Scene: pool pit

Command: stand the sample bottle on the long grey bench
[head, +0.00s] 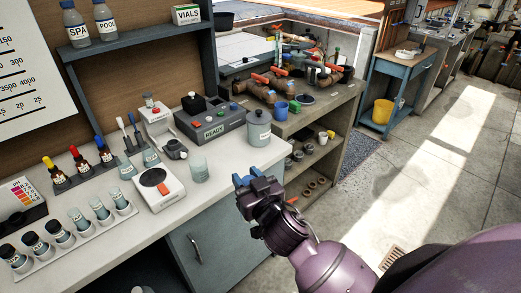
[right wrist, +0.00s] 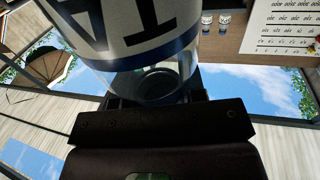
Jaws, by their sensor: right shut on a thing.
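My right gripper (head: 258,183) is in front of the near bench's right end, above floor level and clear of the bench. In the right wrist view (right wrist: 157,100) it is shut on a clear bottle (right wrist: 150,65) with a white label, dark blue bands and large dark letters, partly cut off. I cannot pick the bottle out in the head view. A long bench with a pale grey top (head: 120,235) and a blue-grey cupboard runs along the left. Another grey-brown bench (head: 338,112) carries pipework behind it. I cannot tell which is the named one. My left gripper is out of view.
On the pale bench stand a beaker (head: 199,169), a scale (head: 158,188), a grey lidded pot (head: 259,129), a READY device (head: 215,127) and a vial rack (head: 80,243). SPA (head: 76,26) and POOL (head: 105,23) bottles stand on a shelf. Bare top shows near its front edge.

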